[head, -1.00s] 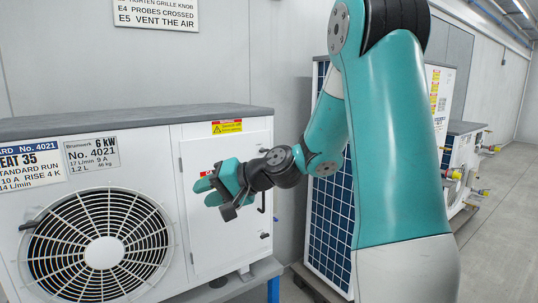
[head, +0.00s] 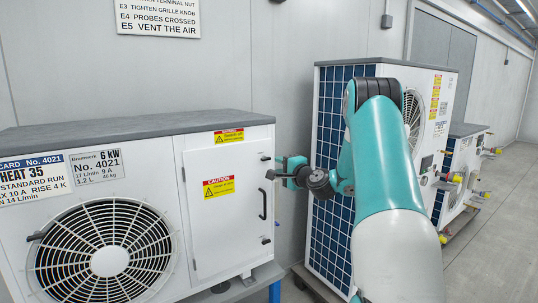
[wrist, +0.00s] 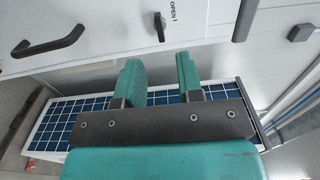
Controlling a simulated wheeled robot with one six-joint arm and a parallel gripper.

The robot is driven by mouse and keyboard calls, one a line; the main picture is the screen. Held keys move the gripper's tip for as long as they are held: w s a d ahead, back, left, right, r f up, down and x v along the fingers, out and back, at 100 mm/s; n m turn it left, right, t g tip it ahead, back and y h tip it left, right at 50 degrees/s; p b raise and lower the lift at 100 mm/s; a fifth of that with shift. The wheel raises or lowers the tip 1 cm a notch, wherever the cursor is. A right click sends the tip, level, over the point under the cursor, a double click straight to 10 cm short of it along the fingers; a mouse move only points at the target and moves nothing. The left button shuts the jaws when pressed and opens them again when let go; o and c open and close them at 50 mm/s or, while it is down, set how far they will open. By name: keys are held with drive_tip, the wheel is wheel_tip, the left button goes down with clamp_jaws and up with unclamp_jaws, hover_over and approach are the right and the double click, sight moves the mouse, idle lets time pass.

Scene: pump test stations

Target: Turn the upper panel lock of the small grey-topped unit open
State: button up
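The small grey-topped unit (head: 150,122) stands at the left in the head view, its white side panel (head: 205,245) shut. The upper panel lock (head: 265,158) is a small dark lever near the panel's upper right edge. In the wrist view the lock (wrist: 158,27) shows beside an "OPEN" mark, just ahead of the gap between my fingertips. My gripper (head: 284,170) is beside the unit's right edge, level with the lock. In the wrist view my gripper (wrist: 160,72) is open, its two teal fingers apart with nothing between them. I see no contact with the lock.
A dark panel handle (head: 263,204) and a lower lock (head: 266,240) sit below the upper lock. The handle (wrist: 48,40) also shows in the wrist view. A tall unit with blue grid (head: 330,205) stands close behind my arm. Grey floor (head: 500,235) is free at the right.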

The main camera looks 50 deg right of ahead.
sight(266, 159)
drive_tip(key=p+x, duration=0.2)
drive_tip(key=x, duration=0.5)
drive_tip(key=shift+w, duration=0.15)
clamp_jaws()
